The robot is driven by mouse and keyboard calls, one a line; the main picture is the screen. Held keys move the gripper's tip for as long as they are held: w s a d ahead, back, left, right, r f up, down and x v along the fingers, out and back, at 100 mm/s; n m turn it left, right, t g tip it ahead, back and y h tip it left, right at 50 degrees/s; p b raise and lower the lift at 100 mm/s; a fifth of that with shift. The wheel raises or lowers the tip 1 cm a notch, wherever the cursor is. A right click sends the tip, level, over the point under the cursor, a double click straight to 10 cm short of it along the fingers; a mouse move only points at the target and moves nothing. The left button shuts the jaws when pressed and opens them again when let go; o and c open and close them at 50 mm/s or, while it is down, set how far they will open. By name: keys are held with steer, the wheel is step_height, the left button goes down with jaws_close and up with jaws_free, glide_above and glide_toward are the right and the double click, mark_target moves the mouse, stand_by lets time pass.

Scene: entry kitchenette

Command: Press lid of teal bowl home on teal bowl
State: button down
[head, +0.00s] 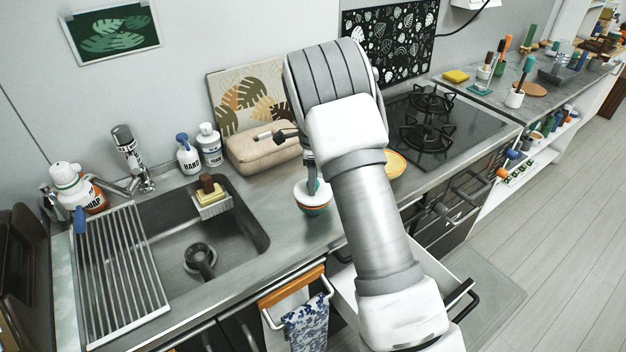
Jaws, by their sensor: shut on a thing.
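The teal bowl (315,209) stands on the steel counter just right of the sink, small in the head view, with a teal band and an orange band low on it. A pale lid (303,192) with a teal knob is over the bowl. I cannot tell whether the lid is seated flat or has a gap at the rim. My gripper (312,178) points down from above and is shut on the lid at its knob. My arm hides the fingertips in part and covers the right side.
The sink (232,256) with a drying rack (118,270) is to the left. A beige pouch (258,150) lies behind the bowl. An orange plate (394,163) and the hob (440,135) are right. An open drawer (343,283) sticks out below the counter.

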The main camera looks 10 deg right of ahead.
steer(key=shift+f+b, duration=0.45)
steer(key=shift+f, duration=0.35)
steer(key=shift+c, duration=1.6)
jaws_free()
step_height(320, 180, up, 17)
steer(key=s+d+r+n+t, duration=0.1)
steer(key=s+r+n, duration=0.4)
steer(key=s+r, duration=0.3)
steer(key=s+a+n+t, duration=0.1)
steer(key=s+n+t, duration=0.3)
steer(key=s+n, duration=1.2)
steer(key=s, duration=1)
steer(key=shift+s+n+t+p, duration=0.2)
steer(key=shift+n+t+p, duration=0.1)
steer(key=shift+p, duration=0.1)
